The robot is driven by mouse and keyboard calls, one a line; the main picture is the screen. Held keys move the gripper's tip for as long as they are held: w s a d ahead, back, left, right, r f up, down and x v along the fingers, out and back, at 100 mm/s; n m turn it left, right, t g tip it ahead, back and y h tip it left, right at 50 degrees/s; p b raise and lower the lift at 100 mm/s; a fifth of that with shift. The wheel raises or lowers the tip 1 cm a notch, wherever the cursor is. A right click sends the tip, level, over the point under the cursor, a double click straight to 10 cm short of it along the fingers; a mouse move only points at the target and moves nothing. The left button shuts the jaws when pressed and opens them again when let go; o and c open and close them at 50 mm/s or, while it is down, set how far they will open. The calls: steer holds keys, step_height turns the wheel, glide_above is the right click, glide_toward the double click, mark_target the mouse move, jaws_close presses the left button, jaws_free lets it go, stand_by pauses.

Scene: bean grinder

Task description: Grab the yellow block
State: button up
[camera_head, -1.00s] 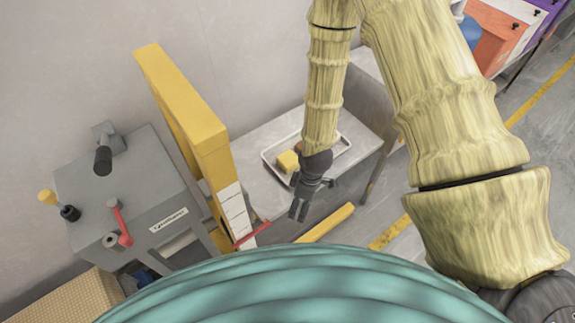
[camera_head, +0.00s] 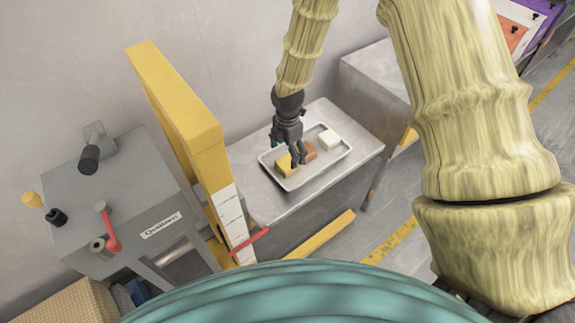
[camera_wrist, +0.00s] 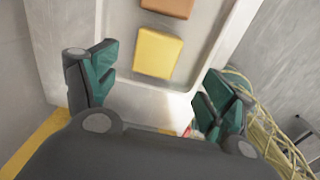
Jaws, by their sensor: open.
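The yellow block (camera_head: 284,163) lies at the left end of a white tray (camera_head: 318,176) on a grey table. In the wrist view the yellow block (camera_wrist: 158,53) lies ahead of my gripper (camera_wrist: 150,95), roughly midway between its two green-padded fingers. My gripper (camera_head: 297,160) is open and empty, over the tray close to the yellow block. In the head view it partly hides the yellow block's right side. The wrist view shows a gap between the fingertips and the block.
A brown block (camera_head: 310,151) and a white block (camera_head: 330,138) lie farther right in the tray. A tall yellow post (camera_head: 190,120) and a grey machine (camera_head: 115,200) stand left of the table. The table's right end (camera_head: 365,150) is bare.

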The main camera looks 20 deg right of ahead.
mark_target(287, 162)
steer(key=shift+w+f+p, duration=0.2)
steer(key=shift+f+p, duration=0.2)
steer(key=shift+f, duration=1.3)
steer(key=shift+w+f+p, duration=0.15)
steer(key=shift+f+p, duration=0.2)
steer(key=shift+f, duration=1.35)
steer(key=c, duration=1.2)
